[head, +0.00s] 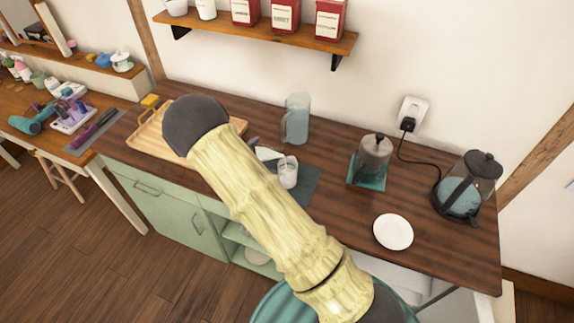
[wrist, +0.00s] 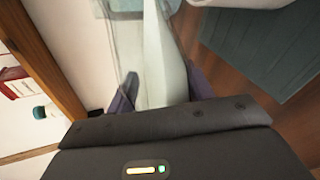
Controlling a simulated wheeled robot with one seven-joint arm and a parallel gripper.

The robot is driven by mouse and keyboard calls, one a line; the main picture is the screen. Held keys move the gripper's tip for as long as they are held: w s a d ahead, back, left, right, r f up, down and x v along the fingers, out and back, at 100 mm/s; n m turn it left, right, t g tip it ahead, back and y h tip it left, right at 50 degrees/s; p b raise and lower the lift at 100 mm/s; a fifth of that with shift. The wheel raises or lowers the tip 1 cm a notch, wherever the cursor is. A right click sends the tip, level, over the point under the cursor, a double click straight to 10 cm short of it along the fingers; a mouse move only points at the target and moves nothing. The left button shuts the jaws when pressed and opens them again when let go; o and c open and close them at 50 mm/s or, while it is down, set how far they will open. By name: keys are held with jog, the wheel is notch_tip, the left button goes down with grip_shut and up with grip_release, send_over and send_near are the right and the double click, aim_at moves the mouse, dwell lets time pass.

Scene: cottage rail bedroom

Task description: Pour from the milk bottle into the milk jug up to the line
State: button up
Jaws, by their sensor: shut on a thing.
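My gripper (wrist: 160,88) is shut on the milk bottle (wrist: 153,50), a clear vessel with white milk inside, between its purple fingers. In the head view the bottle (head: 267,154) shows as a pale, tilted shape, partly hidden behind my arm. The milk jug (head: 288,172) is a small whitish vessel standing upright on a dark mat, just right of the bottle. A white edge at the top of the wrist view (wrist: 235,3) seems to be the jug. I cannot make out the line, the milk level in the jug or any stream.
The grey-blue mat (head: 304,187) lies on the wooden counter. A glass pitcher (head: 297,118) stands behind it. A wooden tray (head: 152,139) is left. A glass pot (head: 374,157), a white plate (head: 393,232) and a kettle (head: 466,187) stand right. A shelf (head: 260,33) hangs above.

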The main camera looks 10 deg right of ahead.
jog(key=shift+d+r+m+b, duration=0.1)
jog(key=shift+r+m+b, duration=0.2)
jog(key=shift+b, duration=0.3)
dwell(0.4)
jog(key=shift+b, duration=0.55)
jog(key=shift+r+p, duration=0.2)
jog(key=shift+p, duration=0.45)
jog(key=p, duration=0.1)
jog(key=f+n+p, duration=0.1)
jog(key=p, duration=0.1)
jog(key=shift+w+a+f, duration=0.1)
jog(key=shift+a+f, duration=0.05)
jog(key=shift+a, duration=0.15)
jog(key=shift+f+h, duration=0.35)
jog(key=shift+h, duration=0.05)
jog(key=shift+d+f+n+b, duration=0.1)
jog(key=shift+f+n+b, duration=0.15)
jog(key=shift+n+b, duration=0.2)
